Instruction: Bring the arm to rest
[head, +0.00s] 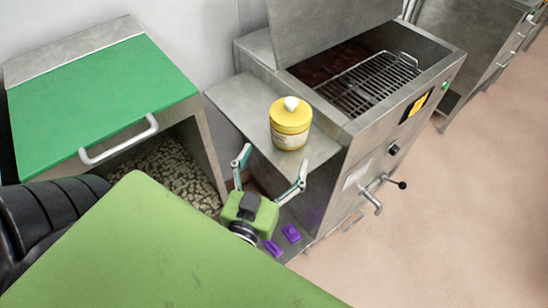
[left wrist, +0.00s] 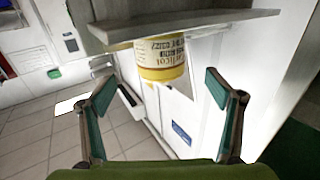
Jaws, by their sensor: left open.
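My left gripper (head: 270,170) is open, with its two fingers spread and nothing between them. It is in front of the grey side shelf, near a yellow tub with a white knob on its lid (head: 290,126). The tub stands upright on that shelf (head: 240,104), apart from the fingers. In the left wrist view, the open fingers (left wrist: 159,88) show on both sides, and the tub (left wrist: 160,62) appears upside down beyond them against the shelf (left wrist: 200,22). My right gripper is not in view.
A metal machine (head: 345,150) with a raised lid and a wire rack (head: 370,85) stands beside the shelf. Small purple pieces (head: 291,233) lie low near the gripper. The floor at right is clear.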

